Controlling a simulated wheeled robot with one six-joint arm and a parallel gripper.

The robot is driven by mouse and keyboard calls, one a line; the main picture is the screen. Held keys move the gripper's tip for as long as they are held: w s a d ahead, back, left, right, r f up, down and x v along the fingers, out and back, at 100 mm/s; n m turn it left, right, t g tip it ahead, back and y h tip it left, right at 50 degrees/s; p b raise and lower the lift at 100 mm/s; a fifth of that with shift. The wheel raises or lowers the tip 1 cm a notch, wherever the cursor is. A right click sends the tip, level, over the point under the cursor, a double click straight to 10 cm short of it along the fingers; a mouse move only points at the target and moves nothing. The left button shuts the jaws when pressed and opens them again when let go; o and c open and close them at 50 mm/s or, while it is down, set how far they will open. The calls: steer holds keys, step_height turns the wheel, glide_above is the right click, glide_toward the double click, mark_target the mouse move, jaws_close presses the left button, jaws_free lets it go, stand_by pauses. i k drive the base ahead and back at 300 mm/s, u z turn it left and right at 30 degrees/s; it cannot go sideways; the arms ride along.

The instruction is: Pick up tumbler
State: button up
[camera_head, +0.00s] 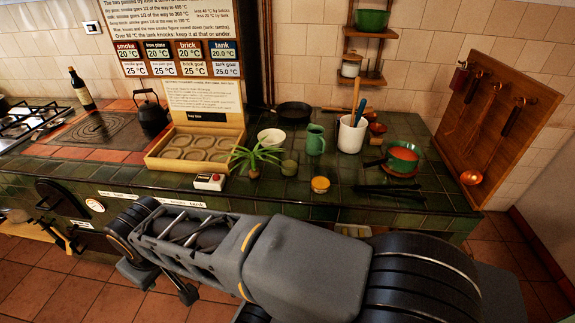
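My arm (250,250) stretches across the front of the view, below the counter edge and apart from the cup. Dark parts under the arm's left end may belong to my gripper. Its fingers cannot be made out clearly, and nothing is seen held.
A white utensil crock (351,134) and a green pan (402,157) are farther right. A black kettle (151,115) stands left.

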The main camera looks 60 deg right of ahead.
mark_target(291, 156)
steer(key=k, duration=0.4)
steer(key=z, duration=1.45)
steer(key=i, duration=0.3)
steer(key=z, duration=0.45)
